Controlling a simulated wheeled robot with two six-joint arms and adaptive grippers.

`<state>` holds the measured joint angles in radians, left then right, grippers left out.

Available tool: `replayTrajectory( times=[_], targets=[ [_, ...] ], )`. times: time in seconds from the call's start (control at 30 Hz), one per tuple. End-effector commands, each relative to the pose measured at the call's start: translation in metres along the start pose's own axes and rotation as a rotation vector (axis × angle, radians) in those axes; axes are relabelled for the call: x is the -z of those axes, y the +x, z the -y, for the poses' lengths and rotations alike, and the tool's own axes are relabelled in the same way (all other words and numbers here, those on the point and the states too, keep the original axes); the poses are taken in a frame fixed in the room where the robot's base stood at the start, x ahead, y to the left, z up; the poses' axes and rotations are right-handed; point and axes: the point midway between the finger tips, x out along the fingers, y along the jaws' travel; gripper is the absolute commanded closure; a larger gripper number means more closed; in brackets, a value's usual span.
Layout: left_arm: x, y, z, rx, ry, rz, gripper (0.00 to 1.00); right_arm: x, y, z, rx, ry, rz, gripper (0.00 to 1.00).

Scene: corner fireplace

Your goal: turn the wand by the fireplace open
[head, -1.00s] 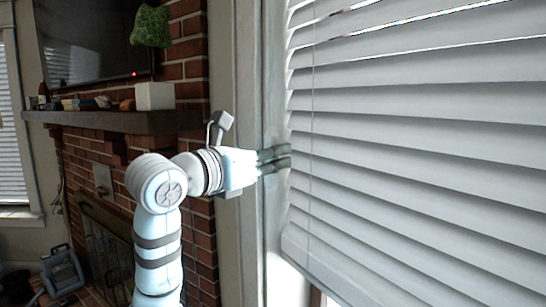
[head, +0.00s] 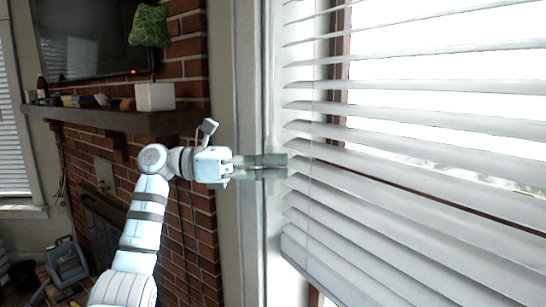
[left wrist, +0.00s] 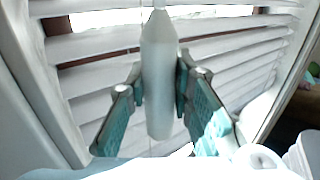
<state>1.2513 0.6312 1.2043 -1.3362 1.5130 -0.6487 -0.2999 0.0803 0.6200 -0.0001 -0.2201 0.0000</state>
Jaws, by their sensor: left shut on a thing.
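The wand (left wrist: 158,85) is a pale, thick, tapered handle hanging upright in front of the blind, in the left wrist view. My left gripper (left wrist: 160,82) is shut on it, one green-padded finger on each side. In the head view my left gripper (head: 285,166) is at the left edge of the white slatted blind (head: 400,180), with the wand hard to make out there. The upper slats are tilted open with bright daylight between them. The lower slats look closer together. My right gripper is not in view.
The window frame (head: 245,120) stands just left of the blind, close to my left gripper. Farther left are the brick fireplace (head: 192,75) and its dark mantel (head: 120,121), bearing a white planter (head: 154,97) and small objects.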

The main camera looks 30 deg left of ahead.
Motion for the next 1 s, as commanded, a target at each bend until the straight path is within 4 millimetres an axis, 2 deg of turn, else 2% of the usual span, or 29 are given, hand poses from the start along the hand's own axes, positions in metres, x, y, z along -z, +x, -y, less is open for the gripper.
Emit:
replayTrajectory(
  times=[0.4,0.9,0.93,1.0],
  targets=[
    [-0.0012,0.0004,0.0005,0.190,0.001,0.003,1.00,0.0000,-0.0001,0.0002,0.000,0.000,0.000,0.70],
    [0.0003,0.0001,0.0004,0.212,0.001,0.000,1.00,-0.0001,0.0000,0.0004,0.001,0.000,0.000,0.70],
    [0.0004,0.0001,0.0004,0.212,0.001,0.000,0.78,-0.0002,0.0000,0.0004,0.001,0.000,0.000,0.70],
    [0.0004,0.0000,0.0004,0.211,0.000,0.000,0.67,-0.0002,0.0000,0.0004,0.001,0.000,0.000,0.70]
  ],
)
